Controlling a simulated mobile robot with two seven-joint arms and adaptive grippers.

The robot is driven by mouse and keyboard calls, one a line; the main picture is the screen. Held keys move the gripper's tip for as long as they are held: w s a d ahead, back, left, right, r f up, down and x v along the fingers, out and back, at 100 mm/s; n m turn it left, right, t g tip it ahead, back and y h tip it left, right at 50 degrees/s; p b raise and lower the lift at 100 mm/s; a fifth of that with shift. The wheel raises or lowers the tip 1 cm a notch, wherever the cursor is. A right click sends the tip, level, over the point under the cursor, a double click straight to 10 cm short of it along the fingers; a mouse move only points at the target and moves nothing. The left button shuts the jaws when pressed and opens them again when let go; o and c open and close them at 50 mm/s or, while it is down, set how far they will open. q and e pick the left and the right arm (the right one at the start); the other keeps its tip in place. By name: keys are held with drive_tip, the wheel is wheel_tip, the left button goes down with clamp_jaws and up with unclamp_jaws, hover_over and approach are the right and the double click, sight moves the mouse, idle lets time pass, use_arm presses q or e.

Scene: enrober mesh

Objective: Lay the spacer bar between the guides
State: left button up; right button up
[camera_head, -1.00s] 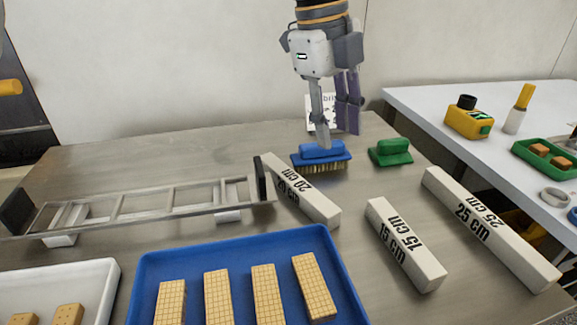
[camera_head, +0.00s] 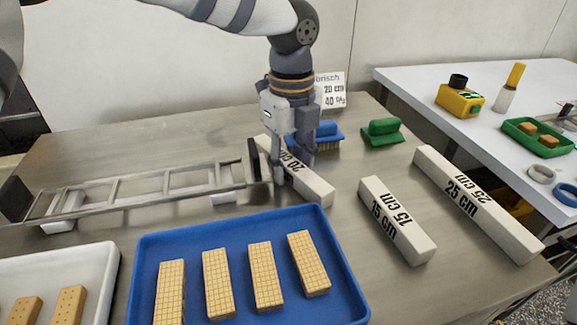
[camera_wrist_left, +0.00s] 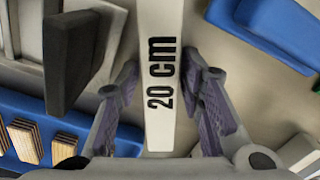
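The white spacer bar marked 20 cm (camera_head: 313,186) lies on the steel table, right of a ladder-like metal frame (camera_head: 147,203). Dark upright plates, which may be the guides, stand at the frame's left end (camera_head: 14,199) and right end (camera_head: 254,160). My left gripper (camera_head: 291,172) is low over the 20 cm bar and hides part of it. In the left wrist view, its two fingers (camera_wrist_left: 162,105) are open on either side of the bar (camera_wrist_left: 161,60), with gaps showing. Bars marked 15 cm (camera_head: 397,222) and 25 cm (camera_head: 478,205) lie farther right. My right gripper is not in view.
A blue tray (camera_head: 338,290) of wafers and a white tray (camera_head: 106,262) are in front. A blue brush (camera_head: 328,133) and a green-handled tool (camera_head: 382,131) stand behind the bars. A sign (camera_head: 334,91) shows 20 cm. A white side table (camera_head: 420,84) is at right.

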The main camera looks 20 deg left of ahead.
sight(292, 162)
use_arm(q)
clamp_jaws()
drive_tip(key=shift+r, duration=0.1)
drive_tip(key=shift+r, duration=0.2)
wheel_tip(292, 162, up, 3)
drive_tip(key=shift+f, duration=0.15)
drive_tip(key=s+d+r, duration=0.2)
drive_tip(key=s+r, duration=0.3)
drive_tip(key=s, duration=0.1)
drive_tip(key=s+d+r+p, duration=0.1)
drive_tip(key=s+d+r, duration=0.2)
drive_tip(key=s, duration=0.4)
drive_tip(key=shift+d+r, duration=0.3)
drive_tip(key=shift+r, duration=0.55)
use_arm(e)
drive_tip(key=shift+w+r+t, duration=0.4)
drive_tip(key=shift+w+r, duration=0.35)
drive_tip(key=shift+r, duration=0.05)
